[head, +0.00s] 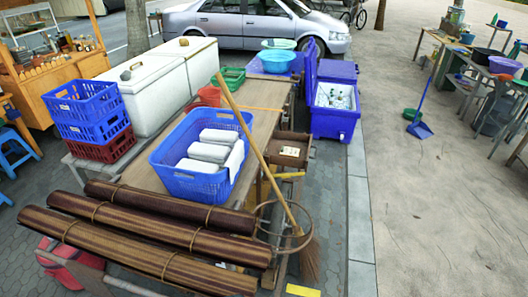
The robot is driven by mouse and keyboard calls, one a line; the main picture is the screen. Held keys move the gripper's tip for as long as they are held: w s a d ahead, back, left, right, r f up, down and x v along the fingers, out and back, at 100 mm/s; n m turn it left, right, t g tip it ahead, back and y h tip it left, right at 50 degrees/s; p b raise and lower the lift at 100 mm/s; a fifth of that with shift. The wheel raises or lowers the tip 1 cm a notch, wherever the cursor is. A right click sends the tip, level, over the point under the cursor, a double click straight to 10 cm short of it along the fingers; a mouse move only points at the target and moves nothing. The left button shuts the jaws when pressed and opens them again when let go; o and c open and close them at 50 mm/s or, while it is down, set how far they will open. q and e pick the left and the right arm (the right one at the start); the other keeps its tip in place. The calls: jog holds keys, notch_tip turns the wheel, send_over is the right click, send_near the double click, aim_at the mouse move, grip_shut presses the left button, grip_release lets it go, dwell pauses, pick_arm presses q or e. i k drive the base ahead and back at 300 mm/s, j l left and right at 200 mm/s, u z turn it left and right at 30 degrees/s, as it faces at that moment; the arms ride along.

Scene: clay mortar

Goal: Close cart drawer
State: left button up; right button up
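A wooden cart (262,125) with a brown tabletop stands in the middle of the head view. A small brown drawer (305,140) sticks out from the cart's right side, open at the top. A pale item (290,151) with dark marks lies in it. A broom (254,135) leans across the cart in front of the drawer's left side, its bristles low at the front right. Neither of my grippers shows in the head view.
A blue basket (158,158) with white packages sits on the cart. Rolled brown mats (150,249) lie at the front, near a wire ring (258,226). A blue cooler (333,124) with its lid open stands behind the drawer.

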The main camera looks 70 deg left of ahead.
aim_at(302, 141)
jog(key=i+l+u, duration=0.1)
jog(key=u, duration=0.35)
jog(key=i+l+u, duration=0.15)
jog(key=i+u, duration=0.25)
jog(key=l+u, duration=0.2)
jog(key=u, duration=0.25)
jog(key=i+l+u, duration=0.15)
jog(key=u, duration=0.25)
jog(key=l+u, duration=0.45)
jog(key=i+l+u, duration=0.15)
jog(key=i+l, duration=0.15)
